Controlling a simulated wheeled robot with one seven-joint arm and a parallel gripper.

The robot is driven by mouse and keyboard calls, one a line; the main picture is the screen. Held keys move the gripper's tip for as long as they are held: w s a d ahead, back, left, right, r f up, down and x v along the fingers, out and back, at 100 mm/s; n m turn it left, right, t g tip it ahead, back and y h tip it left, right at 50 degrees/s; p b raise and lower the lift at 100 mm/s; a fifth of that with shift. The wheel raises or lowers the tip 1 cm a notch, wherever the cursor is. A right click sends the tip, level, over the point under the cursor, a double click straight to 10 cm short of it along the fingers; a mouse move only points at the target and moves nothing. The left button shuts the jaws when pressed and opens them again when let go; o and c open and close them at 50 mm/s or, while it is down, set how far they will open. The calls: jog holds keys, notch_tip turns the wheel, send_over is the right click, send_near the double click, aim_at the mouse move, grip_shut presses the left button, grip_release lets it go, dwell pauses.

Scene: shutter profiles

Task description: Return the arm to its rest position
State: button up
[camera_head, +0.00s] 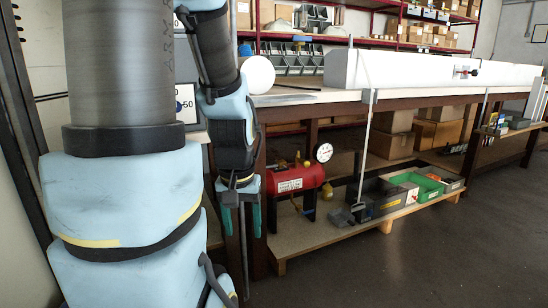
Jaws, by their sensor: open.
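My arm (232,130) hangs down on the left of the view, beside the near end of the workbench. My gripper (242,228) points down at its lower end, with its two teal fingers apart. It is in front of the bench's leg area, below the level of the bench top. I see nothing clamped between the fingers. A thin grey upright line shows between and below them; I cannot tell what it belongs to.
The long workbench (300,98) carries white profiles (405,70). Its lower shelf (310,233) holds a red compressor tank (292,180) with a gauge, and several bins, one a green bin (418,184). Shelves with boxes stand behind. The floor (430,255) at front right is clear.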

notch_tip(320, 180, up, 29)
jog(key=p, duration=2.7)
